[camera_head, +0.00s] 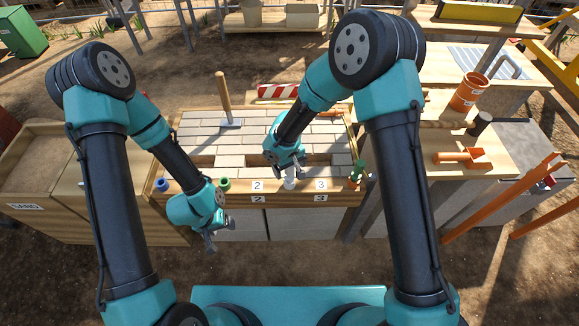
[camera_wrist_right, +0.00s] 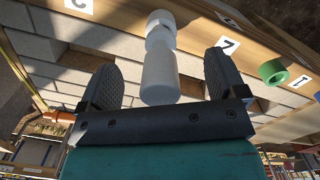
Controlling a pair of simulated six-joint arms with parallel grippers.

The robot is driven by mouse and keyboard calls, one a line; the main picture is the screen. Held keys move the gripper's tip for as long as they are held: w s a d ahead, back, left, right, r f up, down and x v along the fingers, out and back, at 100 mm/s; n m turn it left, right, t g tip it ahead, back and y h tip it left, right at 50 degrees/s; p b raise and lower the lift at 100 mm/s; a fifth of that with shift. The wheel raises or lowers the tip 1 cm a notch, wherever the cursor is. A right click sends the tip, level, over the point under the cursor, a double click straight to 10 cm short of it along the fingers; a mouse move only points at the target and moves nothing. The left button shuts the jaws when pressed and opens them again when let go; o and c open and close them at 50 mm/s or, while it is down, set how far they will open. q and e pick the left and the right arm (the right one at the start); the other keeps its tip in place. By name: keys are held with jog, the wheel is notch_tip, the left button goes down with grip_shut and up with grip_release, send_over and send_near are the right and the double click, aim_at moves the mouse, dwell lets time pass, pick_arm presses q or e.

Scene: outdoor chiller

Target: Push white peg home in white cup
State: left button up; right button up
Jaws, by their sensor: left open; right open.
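The white cup (camera_wrist_right: 160,18) sits on the wooden front ledge. The white peg (camera_wrist_right: 160,78) stands at it, its wide end toward my right wrist camera; how deep it sits I cannot tell. In the head view the white peg and cup show as one small white shape (camera_head: 290,183), partly hidden by my right gripper (camera_head: 291,172). In the wrist view my right gripper (camera_wrist_right: 163,80) is open, one finger on each side of the peg, with gaps visible. My left gripper (camera_head: 219,234) is open and empty, low in front of the ledge.
A blue cup (camera_head: 161,184) and a green cup (camera_head: 224,184) stand on the ledge to the left. An orange cup (camera_head: 354,184) with a green peg (camera_head: 359,169) stands to the right. A mallet (camera_head: 225,104) stands on the bricks (camera_head: 195,140) behind.

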jog(key=shift+w+a+r, duration=0.1)
jog(key=shift+r, duration=1.65)
jog(key=shift+w+r, duration=0.1)
jog(key=shift+r, duration=1.65)
jog(key=shift+r, duration=0.1)
notch_tip(320, 180, up, 17)
jog(key=shift+w+a+r, duration=0.15)
jog(key=shift+w+a, duration=0.1)
jog(key=shift+w, duration=0.15)
jog(key=s+d+f+m+y, duration=0.25)
jog(key=d+f, duration=0.35)
jog(key=f, duration=0.5)
jog(key=s+d+f+m+y, duration=0.1)
jog(key=s+d+f, duration=0.2)
jog(key=d+f, duration=0.55)
jog(key=s+d+f+m, duration=0.2)
jog(key=s+d+f, duration=0.2)
jog(key=s+f, duration=0.2)
jog(key=s+d+f+m+t, duration=0.1)
jog(key=s+d+f+m, duration=0.1)
jog(key=s+d+f, duration=0.2)
jog(key=s+f, duration=0.3)
jog(key=shift+s+d+f+m+y, duration=0.25)
jog(key=shift+d+f+m+y, duration=0.1)
